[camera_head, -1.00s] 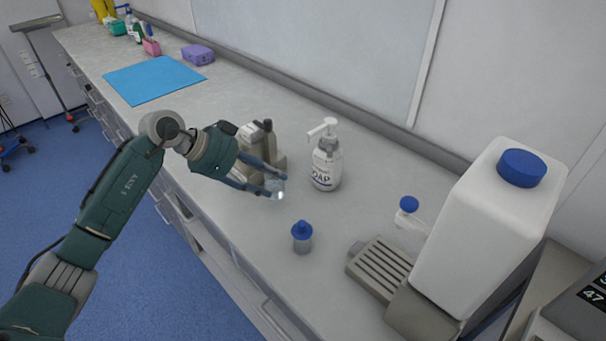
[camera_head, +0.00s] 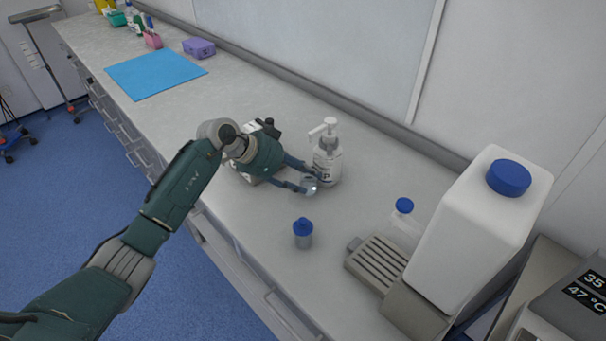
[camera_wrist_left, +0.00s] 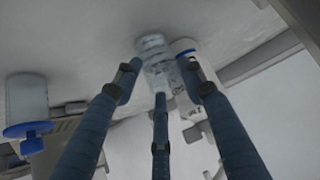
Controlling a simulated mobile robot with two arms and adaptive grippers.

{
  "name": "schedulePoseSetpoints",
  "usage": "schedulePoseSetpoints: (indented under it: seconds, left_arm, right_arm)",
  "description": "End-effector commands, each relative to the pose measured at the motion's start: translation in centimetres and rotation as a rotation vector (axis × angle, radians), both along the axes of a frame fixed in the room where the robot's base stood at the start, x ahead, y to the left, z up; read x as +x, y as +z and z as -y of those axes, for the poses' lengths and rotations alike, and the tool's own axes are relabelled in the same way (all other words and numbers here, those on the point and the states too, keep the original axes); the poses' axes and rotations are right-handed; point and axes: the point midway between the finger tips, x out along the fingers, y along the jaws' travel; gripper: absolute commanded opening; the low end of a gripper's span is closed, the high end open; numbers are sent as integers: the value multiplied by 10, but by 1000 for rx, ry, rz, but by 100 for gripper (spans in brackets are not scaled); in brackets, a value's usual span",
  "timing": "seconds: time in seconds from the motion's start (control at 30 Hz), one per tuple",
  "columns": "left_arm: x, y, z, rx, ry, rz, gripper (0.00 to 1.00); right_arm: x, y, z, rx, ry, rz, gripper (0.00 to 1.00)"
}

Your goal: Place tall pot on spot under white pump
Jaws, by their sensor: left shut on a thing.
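A small clear pot (camera_head: 310,188), taken as the tall pot, is in my left gripper (camera_head: 308,185), whose fingers are shut on it. The pot stands just above or on the counter; I cannot tell which. It also shows between the fingers in the left wrist view (camera_wrist_left: 154,52). The white pump (camera_head: 326,128) tops a soap bottle (camera_head: 327,162), its spout pointing left. The pot is in front of the bottle, close to it and roughly below the spout. The bottle is partly hidden by the fingers in the left wrist view. My right gripper is not in view.
A blue-capped jar (camera_head: 303,238) stands nearer the counter's front edge. To the right are a slatted tray (camera_head: 378,262), a clear blue-capped bottle (camera_head: 405,226) and a large white container (camera_head: 480,230). A beige device is partly hidden behind my arm. A blue mat (camera_head: 155,74) lies far left.

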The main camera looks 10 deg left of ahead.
Motion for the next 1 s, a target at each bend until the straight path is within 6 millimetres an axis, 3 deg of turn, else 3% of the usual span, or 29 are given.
schedulePoseSetpoints:
  seconds: [0.17, 0.2, 0.3, 0.67, 1.0]
  left_arm:
    - [0, -1, 0, 0, 0, 0, 10]
    - [0, -2, 0, 0, -1, -1, 44]
    - [0, -2, 0, 0, -1, -1, 59]
    - [-1, 2, -3, 1, 0, 1, 59]
    - [-26, 46, -41, 5, 0, 4, 59]
  right_arm:
    - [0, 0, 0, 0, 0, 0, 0]
    - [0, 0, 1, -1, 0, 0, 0]
    - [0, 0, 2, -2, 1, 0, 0]
    - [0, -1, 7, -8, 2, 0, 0]
    - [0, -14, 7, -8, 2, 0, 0]
